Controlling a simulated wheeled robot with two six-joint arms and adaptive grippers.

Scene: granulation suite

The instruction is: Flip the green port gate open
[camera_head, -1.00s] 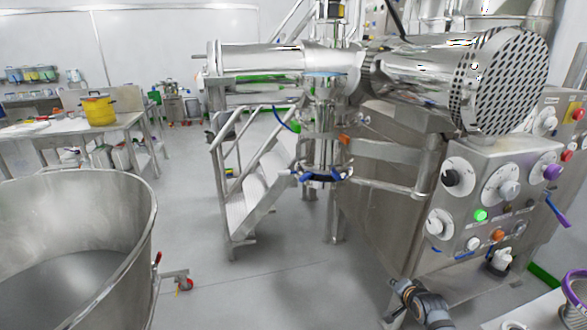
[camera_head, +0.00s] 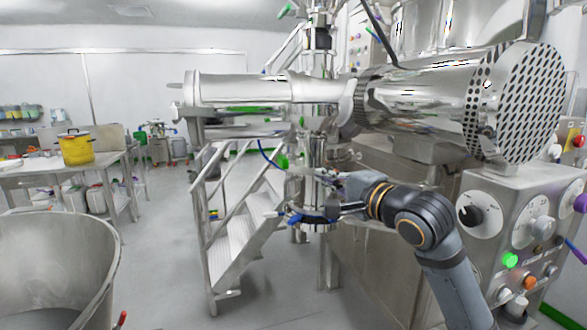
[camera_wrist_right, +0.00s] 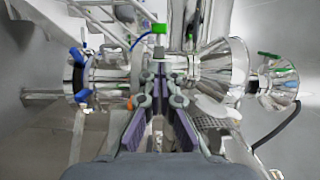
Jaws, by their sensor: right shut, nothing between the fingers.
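The green port gate, a small green piece (camera_head: 282,161) with a blue line beside it, is on the left side of the vertical steel pipe in the head view. A green block (camera_wrist_right: 159,28) with a blue line, apparently the same piece, shows at the top of the right wrist view. My right gripper (camera_head: 328,178) is at the front of the pipe, to the right of and slightly below the green piece, apart from it. In the wrist view its fingers (camera_wrist_right: 160,85) are shut and empty, with steel fittings behind them. My left gripper is not in view.
A blue-handled ring (camera_head: 312,217) surrounds the pipe below my gripper. A control panel (camera_head: 520,220) stands at right, with a perforated drum end (camera_head: 520,100) above. Metal stairs (camera_head: 240,240) are behind. A steel tub (camera_head: 55,260) is at lower left.

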